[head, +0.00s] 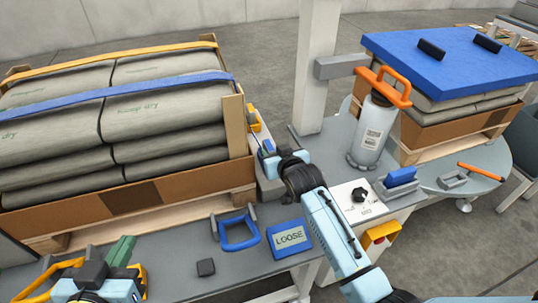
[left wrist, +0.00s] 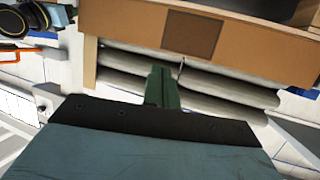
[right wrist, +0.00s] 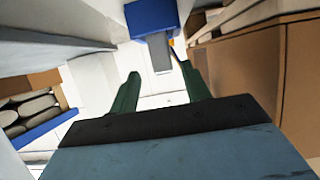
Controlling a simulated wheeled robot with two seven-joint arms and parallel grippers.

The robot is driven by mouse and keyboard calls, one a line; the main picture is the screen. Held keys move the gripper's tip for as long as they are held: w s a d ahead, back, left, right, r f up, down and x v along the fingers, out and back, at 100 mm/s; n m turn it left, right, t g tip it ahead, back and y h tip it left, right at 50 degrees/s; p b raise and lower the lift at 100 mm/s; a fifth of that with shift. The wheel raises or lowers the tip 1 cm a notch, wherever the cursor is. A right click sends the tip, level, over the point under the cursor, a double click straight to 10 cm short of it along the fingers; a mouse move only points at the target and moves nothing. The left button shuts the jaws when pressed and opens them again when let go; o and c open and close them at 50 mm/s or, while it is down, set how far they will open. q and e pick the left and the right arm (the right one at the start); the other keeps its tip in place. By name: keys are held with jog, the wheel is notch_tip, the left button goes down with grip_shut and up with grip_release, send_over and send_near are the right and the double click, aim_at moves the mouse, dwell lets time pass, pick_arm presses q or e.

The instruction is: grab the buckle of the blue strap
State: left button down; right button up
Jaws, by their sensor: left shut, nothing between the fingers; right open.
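The blue strap (head: 115,94) runs across the grey bags on the left pallet and goes over their right edge. A small blue part (head: 268,146), which looks like its buckle, sits beside the pallet's right side. In the right wrist view a blue block (right wrist: 152,17) with a grey strip below it lies beyond the fingertips. My right gripper (right wrist: 159,72) is open and empty, pointed at that block and apart from it. In the head view its fingers are mostly hidden by its own wrist. My left gripper (head: 124,245) is shut and empty above the front table, before the pallet.
An orange strap (head: 110,55) crosses the bags behind, with a yellow buckle (head: 252,118). A wooden post (head: 235,122) stands at the pallet's corner. A blue loop handle (head: 238,233) and a LOOSE card (head: 289,238) lie on the front table. A grey cylinder (head: 372,135) stands right.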

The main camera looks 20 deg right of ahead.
aim_at(269, 148)
jog(key=shift+w+a+f+b, duration=0.2)
jog(key=shift+w+f+b, duration=0.3)
jog(key=shift+w+b, duration=0.25)
jog(key=b+x, duration=0.1)
jog(key=x, duration=0.1)
jog(key=shift+w+a+f+b, duration=0.1)
jog(key=shift+w+f+b, duration=0.1)
jog(key=shift+b, duration=0.15)
jog(key=shift+w, duration=0.3)
pick_arm(q)
notch_tip(269, 148, up, 12)
jog(key=s+d+t+h, duration=0.1)
jog(key=d+t+h, duration=0.1)
jog(key=t, duration=0.7)
jog(key=shift+r+h, duration=0.25)
jog(key=shift+h, duration=0.35)
pick_arm(e)
grip_shut()
